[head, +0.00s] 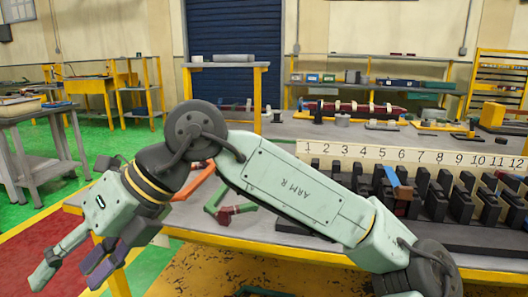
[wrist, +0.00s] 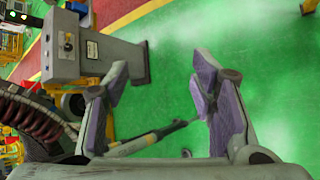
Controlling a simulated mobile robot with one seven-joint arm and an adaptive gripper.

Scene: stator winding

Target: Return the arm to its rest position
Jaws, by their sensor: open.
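My gripper (head: 75,262) hangs at the lower left of the head view, off the left end of the workbench (head: 250,235). My arm reaches across the bench from the lower right and bends down to the left. In the wrist view the gripper (wrist: 160,100) has its two purple-padded fingers spread apart with nothing between them. Green floor shows beyond the fingers.
A numbered rack (head: 410,160) with black slots stands on the bench at right; a blue and orange piece (head: 398,183) sits in it. A grey table (head: 35,130) is at far left. A grey box-shaped machine (wrist: 90,60) shows in the wrist view.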

